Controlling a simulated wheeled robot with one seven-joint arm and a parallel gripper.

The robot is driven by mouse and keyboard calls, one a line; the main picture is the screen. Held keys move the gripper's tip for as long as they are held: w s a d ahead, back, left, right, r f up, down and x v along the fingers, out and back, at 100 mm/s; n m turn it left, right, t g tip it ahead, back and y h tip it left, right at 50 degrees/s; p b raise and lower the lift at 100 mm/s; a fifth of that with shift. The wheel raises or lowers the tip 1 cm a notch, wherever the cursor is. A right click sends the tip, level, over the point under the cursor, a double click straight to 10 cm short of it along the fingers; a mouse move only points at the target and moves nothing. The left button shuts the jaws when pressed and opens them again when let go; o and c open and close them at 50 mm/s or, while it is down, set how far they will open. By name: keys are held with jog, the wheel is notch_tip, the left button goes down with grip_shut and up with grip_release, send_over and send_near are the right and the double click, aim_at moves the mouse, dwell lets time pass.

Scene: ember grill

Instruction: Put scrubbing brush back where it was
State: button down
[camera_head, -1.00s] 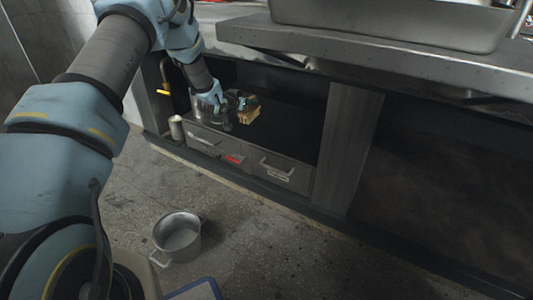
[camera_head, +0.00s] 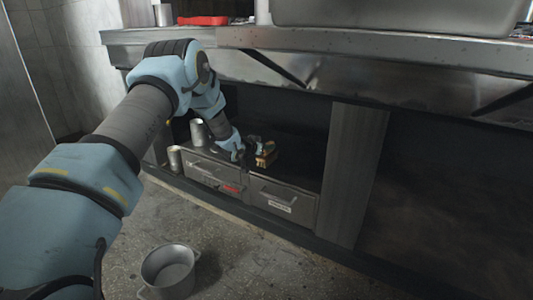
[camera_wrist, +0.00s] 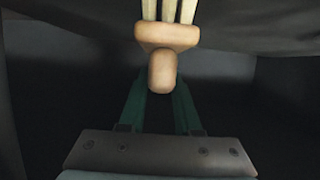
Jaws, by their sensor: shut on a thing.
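The scrubbing brush (camera_head: 265,157) shows in the head view as a small tan block at the end of my gripper (camera_head: 255,146). It is over the drawer units in the recess under the counter. In the wrist view the brush (camera_wrist: 167,36) has a wooden head with pale bristles at the top and a rounded wooden handle end. My gripper (camera_wrist: 160,95) is shut on the brush, with its green fingers on either side of the handle. I cannot tell whether the brush touches the drawer top.
Two drawers (camera_head: 282,195) stand under the steel counter (camera_head: 375,50), with metal cups (camera_head: 198,132) left of my wrist. A dark post (camera_head: 353,160) bounds the recess on the right. A metal pot (camera_head: 168,270) stands on the floor.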

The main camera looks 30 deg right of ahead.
jog(key=shift+f, duration=0.75)
jog(key=shift+f, duration=0.1)
jog(key=c, duration=0.6)
grip_release()
jog(key=shift+f, duration=0.1)
